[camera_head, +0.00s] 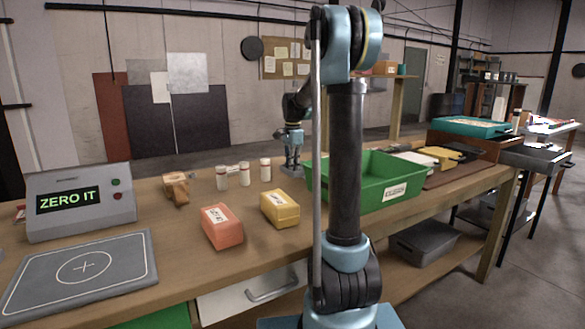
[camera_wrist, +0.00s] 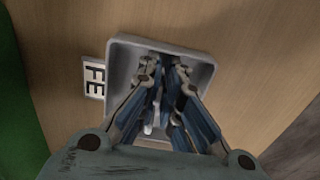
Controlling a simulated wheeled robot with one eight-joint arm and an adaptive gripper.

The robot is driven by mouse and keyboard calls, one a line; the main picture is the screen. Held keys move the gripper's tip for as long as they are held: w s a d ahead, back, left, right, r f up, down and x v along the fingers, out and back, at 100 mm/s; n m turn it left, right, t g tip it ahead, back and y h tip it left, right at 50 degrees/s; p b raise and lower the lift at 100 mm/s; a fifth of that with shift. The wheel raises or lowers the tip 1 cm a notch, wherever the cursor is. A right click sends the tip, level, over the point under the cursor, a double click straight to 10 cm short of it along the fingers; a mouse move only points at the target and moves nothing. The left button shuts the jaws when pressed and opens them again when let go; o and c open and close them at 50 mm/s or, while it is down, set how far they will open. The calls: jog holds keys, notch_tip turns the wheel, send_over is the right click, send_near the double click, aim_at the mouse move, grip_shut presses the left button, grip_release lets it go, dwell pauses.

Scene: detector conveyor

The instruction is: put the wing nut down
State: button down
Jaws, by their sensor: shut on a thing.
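In the wrist view my gripper (camera_wrist: 163,82) points down inside a small grey tray (camera_wrist: 207,72) on the wooden bench. In the head view my gripper (camera_head: 291,170) is low over the bench, just left of the green bin (camera_head: 395,197). I cannot tell whether the nut touches the tray floor.
Several small white jars (camera_head: 222,177) stand left of my gripper. A yellow box (camera_head: 280,208), an orange box (camera_head: 222,227) and a wooden piece (camera_head: 176,188) lie nearer. A display reading ZERO IT (camera_head: 80,202) and a grey plate (camera_head: 125,262) are at the left.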

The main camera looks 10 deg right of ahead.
jog(key=c, duration=1.8)
grip_release()
notch_tip(320, 180, up, 12)
jog(key=shift+r, duration=0.1)
